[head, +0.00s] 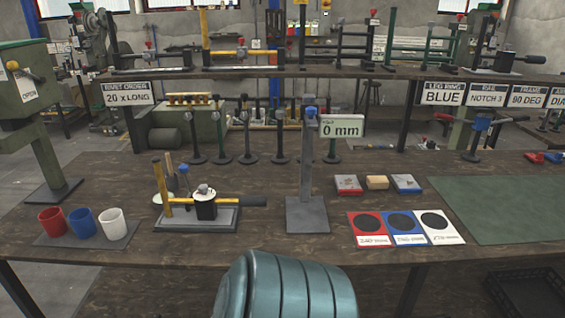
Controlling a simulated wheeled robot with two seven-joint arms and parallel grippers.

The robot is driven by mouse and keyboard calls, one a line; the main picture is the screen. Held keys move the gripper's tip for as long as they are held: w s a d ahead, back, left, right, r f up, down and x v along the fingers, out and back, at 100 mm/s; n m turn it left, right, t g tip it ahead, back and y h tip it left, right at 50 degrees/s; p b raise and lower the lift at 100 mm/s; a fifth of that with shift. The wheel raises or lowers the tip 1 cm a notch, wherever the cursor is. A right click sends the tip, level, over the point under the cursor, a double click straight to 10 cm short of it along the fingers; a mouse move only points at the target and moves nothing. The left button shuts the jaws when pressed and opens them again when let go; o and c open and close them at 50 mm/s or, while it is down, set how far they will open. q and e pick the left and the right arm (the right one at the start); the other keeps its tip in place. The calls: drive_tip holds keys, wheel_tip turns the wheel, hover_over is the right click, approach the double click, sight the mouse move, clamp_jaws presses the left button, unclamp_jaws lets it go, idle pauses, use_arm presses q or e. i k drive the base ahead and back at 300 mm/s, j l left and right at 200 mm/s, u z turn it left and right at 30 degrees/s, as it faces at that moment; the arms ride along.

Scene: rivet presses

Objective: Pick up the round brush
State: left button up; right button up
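Two thin upright tools stand close together behind the small press at the left middle of the bench in the head view. One has a light brown handle (168,165); the other has a dark tapering body (184,178). Either may be the round brush, but they are too small and too covered for me to tell. The small press (205,210), with a yellow post and a black-handled lever, partly hides their lower ends. Neither of my grippers is in view.
Red (51,221), blue (82,223) and white (112,224) cups stand on a dark mat at the left. A tall grey stand (306,170) stands mid-bench. Red, blue and white cards (405,241) lie to its right, beside a clear green mat (505,208). A shelf (270,73) crosses behind.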

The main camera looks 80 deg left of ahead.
sight(168, 160)
drive_tip(key=u, duration=3.35)
drive_tip(key=i+j, duration=0.4)
